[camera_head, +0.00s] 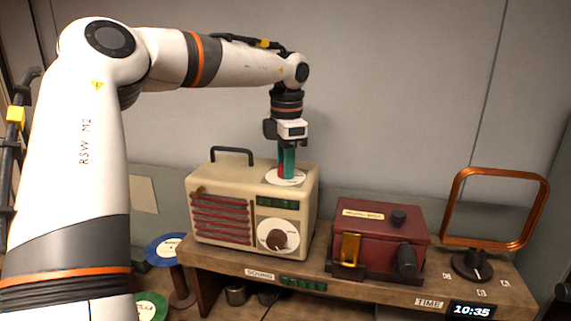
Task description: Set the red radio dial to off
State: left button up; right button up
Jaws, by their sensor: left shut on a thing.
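The beige radio (225,190) stands on a wooden shelf, with a white round dial plate (273,177) on its top. A narrow red upright piece (280,158), which looks like the red dial, shows above this plate. A green upright piece (290,163) is right beside it and covers part of it. My left gripper (287,146) points straight down over the plate and is shut on the red dial. The dial's pointer and the plate's marks are too small or hidden to read. My right gripper is not in view.
The radio's front has a brown knob (278,240) on a white plate. A dark red box (378,240) with a black knob and orange lever stands to the right. An orange square frame (493,170) rises at far right. A black handle (232,151) tops the radio.

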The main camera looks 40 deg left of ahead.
pick_arm(q)
jog(key=shift+w+r, duration=0.1)
jog(key=shift+r, duration=0.05)
jog(key=o, duration=1)
jog(key=shift+r, duration=0.2)
notch_tip(320, 180, up, 6)
jog(key=shift+d+r+b, duration=0.15)
jog(key=shift+r+b, duration=0.05)
jog(key=shift+b, duration=0.7)
jog(key=shift+s+d+r+p, duration=0.1)
jog(key=shift+s+r+p, duration=0.1)
jog(key=shift+r, duration=1.1)
jog(key=shift+s+r+p, duration=0.1)
jog(key=shift+r+p, duration=0.05)
jog(key=shift+r, duration=1.1)
